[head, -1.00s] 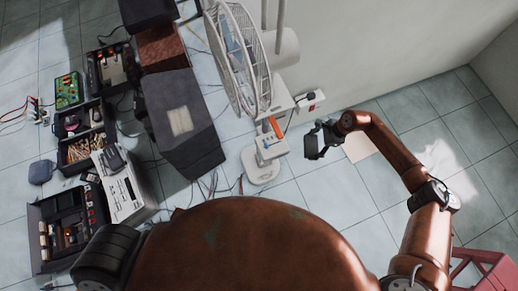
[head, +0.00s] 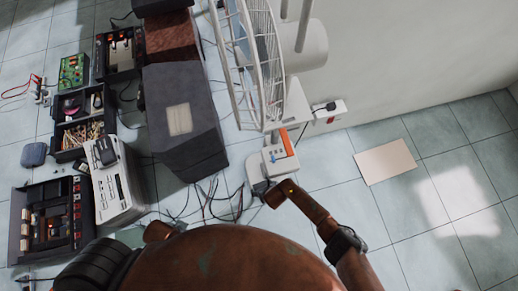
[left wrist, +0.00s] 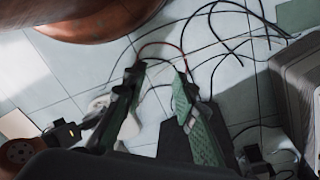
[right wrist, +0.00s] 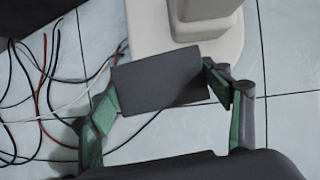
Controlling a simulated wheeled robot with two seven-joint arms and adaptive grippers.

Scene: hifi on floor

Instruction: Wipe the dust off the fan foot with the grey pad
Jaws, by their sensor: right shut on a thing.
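The white fan (head: 255,60) stands by the wall; its pale foot (head: 252,172) is partly hidden by the fan's control box (head: 277,157) and my right arm. In the right wrist view, the foot (right wrist: 148,28) is a smooth pale plate with rounded edges; I cannot make out dust. My right gripper (right wrist: 163,92) is shut on the dark grey pad (right wrist: 158,78), held flat across the fingers just in front of the foot's near edge; contact is unclear. In the head view, the right gripper (head: 264,190) is beside the foot, largely hidden. My left gripper (left wrist: 158,82) is open and empty above the floor.
Loose cables (head: 213,197) lie left of the foot. A dark speaker (head: 182,120), a white device (head: 117,180) and open boxes of parts stand further left. A beige sheet (head: 385,162) lies on clear tiles at right. A power strip (head: 328,113) is by the wall.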

